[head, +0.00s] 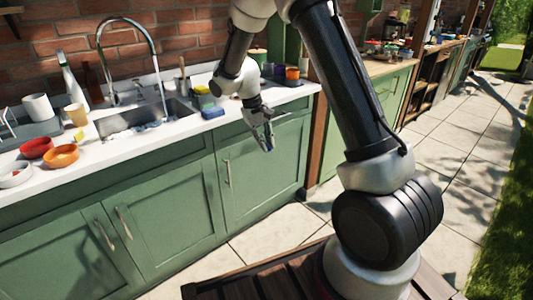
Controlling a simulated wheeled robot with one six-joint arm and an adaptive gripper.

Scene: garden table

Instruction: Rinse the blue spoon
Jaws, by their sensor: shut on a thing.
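My gripper (263,136) hangs in front of the counter's front edge, to the right of the sink, pointing down. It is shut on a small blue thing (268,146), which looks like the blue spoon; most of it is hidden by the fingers. The steel sink (118,122) is set in the white counter, with pale foam or water in it. The curved metal tap (126,20) arches over the sink. A thin pale streak below its spout looks like running water. My gripper is well apart from the sink and tap.
A blue block (213,113) lies on the counter between sink and gripper. Red (36,148) and orange (61,156) bowls, a tan cup (76,114) and a spray bottle (72,80) stand left. Green cabinets (170,216) are below. Paved floor lies right.

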